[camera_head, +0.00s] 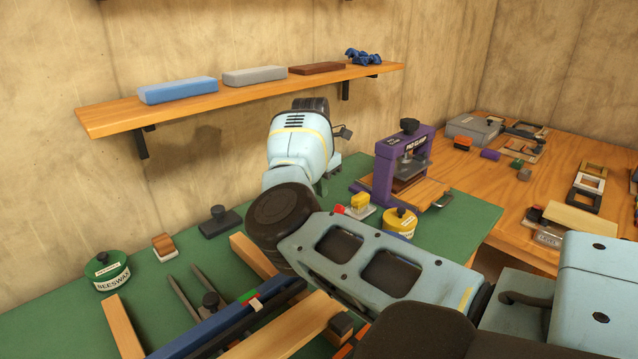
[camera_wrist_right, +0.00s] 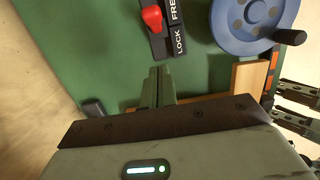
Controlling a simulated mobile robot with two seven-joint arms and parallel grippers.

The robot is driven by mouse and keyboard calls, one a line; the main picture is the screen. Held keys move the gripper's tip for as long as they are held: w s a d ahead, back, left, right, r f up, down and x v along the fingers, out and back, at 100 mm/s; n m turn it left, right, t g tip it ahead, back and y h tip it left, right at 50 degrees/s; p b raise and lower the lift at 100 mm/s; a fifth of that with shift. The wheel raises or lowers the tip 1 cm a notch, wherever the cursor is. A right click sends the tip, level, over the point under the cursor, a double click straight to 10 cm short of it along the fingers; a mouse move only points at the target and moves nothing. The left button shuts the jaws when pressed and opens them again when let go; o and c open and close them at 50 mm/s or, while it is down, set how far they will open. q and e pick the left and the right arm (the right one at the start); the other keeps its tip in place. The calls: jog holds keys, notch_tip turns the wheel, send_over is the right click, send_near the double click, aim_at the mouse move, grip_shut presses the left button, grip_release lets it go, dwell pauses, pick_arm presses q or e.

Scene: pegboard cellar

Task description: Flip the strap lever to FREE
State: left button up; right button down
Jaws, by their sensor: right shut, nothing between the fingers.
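The strap lever (camera_wrist_right: 151,18) is a short red handle on a dark plate, at the top of the right wrist view. White-on-black labels beside it read FREE, higher in the picture, and LOCK (camera_wrist_right: 180,41), lower. Its red knob lies level with the gap between the labels, so I cannot tell its setting for certain. My right gripper (camera_wrist_right: 158,87) is shut and empty, its fingertips just below the lever plate in that view and apart from the lever. In the head view my right arm hides most of the gripper. My left gripper does not show.
A blue wheel (camera_wrist_right: 245,20) with a black knob stands right of the lever. On the green bench are a BEESWAX tin (camera_head: 107,271), a yellow tin (camera_head: 399,223) and a purple press (camera_head: 384,172). A wall shelf (camera_head: 240,101) holds several blocks. A wooden table (camera_head: 480,203) stands at right.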

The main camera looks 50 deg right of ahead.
jog(key=shift+s+d+r, duration=0.1)
jog(key=shift+d+r, duration=0.1)
jog(key=shift+r, duration=0.7)
jog(key=shift+w+d+r, duration=0.1)
jog(key=shift+d+r, duration=0.15)
jog(key=shift+r, duration=0.65)
jog(key=shift+s+d+r, duration=0.1)
jog(key=shift+d+r, duration=0.1)
jog(key=shift+r, duration=0.7)
